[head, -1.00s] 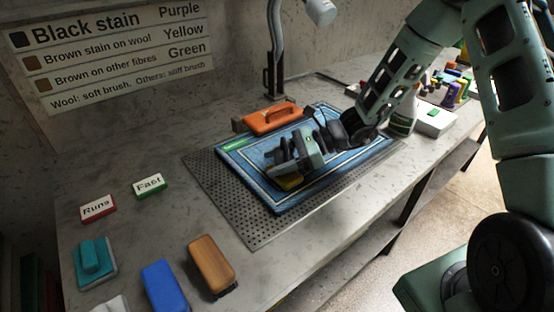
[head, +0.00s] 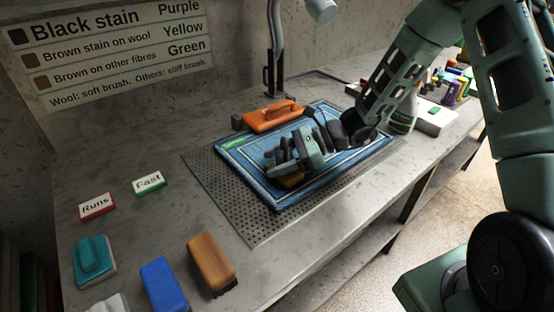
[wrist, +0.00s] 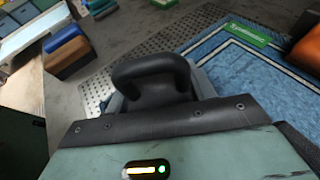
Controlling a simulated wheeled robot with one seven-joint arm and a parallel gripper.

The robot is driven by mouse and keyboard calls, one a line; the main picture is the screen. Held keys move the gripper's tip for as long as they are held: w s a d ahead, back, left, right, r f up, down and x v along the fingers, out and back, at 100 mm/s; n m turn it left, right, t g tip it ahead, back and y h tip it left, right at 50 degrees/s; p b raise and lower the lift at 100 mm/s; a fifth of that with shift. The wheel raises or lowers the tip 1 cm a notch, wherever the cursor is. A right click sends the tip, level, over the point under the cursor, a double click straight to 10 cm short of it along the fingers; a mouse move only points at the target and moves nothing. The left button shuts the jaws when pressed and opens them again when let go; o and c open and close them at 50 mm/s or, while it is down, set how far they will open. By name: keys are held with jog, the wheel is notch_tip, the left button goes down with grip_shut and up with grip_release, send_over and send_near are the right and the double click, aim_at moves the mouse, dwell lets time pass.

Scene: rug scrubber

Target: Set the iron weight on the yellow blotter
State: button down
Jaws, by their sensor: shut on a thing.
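My gripper (head: 286,157) is over the near left part of the blue rug (head: 348,161), shut on the iron weight. In the wrist view the weight's black loop handle (wrist: 152,66) stands up at the jaws, with a little of a grey body (wrist: 206,86) behind it; the rest is hidden. The yellow blotter (head: 291,181) shows as a small yellow patch on the rug just below my gripper. My gripper covers most of it, and I cannot tell whether the weight touches it.
An orange tool with a handle (head: 268,118) lies at the rug's far edge. A perforated mat (head: 232,202) lies under the rug. Brown (head: 211,260), blue (head: 164,286) and teal (head: 92,260) brushes stand at the near left. The counter between is mostly clear.

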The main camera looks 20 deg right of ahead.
jog(key=shift+f, duration=0.2)
jog(key=shift+c, duration=2.2)
grip_release()
jog(key=b+v, duration=0.1)
jog(key=v, duration=1.6)
jog(key=shift+d, duration=0.2)
jog(key=shift+r, duration=0.1)
notch_tip(320, 180, up, 4)
jog(key=p, duration=0.4)
